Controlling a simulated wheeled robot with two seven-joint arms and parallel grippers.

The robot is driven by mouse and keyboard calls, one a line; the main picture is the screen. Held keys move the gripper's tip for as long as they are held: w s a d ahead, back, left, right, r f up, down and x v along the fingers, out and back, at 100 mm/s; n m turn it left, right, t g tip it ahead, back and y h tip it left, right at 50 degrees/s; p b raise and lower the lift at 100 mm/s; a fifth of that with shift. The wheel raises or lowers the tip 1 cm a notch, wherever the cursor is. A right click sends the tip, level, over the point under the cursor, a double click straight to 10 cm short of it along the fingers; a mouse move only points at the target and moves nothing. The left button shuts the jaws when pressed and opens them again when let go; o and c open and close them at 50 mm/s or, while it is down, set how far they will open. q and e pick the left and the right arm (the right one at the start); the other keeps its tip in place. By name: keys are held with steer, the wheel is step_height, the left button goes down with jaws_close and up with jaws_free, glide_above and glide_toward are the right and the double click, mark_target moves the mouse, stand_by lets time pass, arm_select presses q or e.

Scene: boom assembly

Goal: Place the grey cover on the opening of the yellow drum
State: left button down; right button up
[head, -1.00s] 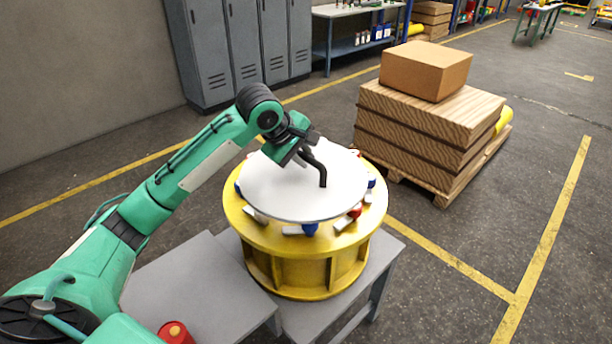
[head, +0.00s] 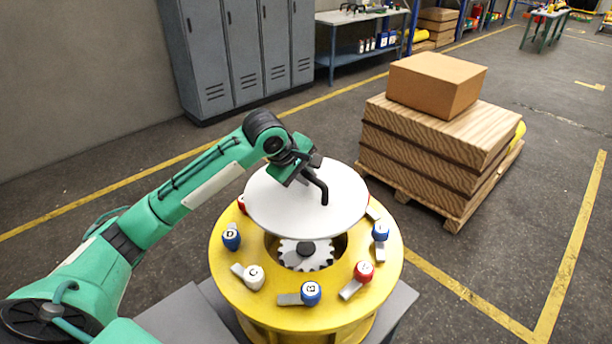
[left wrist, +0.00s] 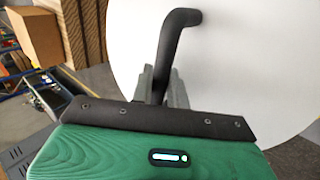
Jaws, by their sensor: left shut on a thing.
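The grey cover (head: 270,205) is a round, pale disc with a bent black handle (head: 321,188). My left gripper (head: 306,172) is shut on that handle and holds the cover above the far part of the yellow drum (head: 225,270). In the left wrist view the fingers (left wrist: 158,88) close around the black handle (left wrist: 170,50), with the cover (left wrist: 240,60) beyond. The drum's opening shows in front of the cover's near edge, with a grey gear (head: 305,255) inside. The cover hides the opening's far side. My right gripper is not in view.
Lettered red and blue clamps, such as a blue one (head: 311,293), ring the drum's top. The drum stands on a grey table (head: 400,300). A pallet of wooden boards (head: 430,135) with a cardboard box (head: 437,82) stands behind right. Grey lockers (head: 240,50) stand behind.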

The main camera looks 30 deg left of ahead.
arm_select(q)
step_height(320, 180, down, 16)
steer(key=p, duration=0.3)
steer(key=shift+w+r, duration=0.15)
steer(key=shift+w, duration=0.05)
stand_by(0.3)
steer(key=c, duration=1.7)
jaws_free()
steer(key=shift+s+f, duration=0.15)
steer(key=shift+f, duration=0.15)
steer(key=o, duration=0.3)
steer(key=shift+s+r, duration=0.1)
steer(key=shift+o, duration=0.2)
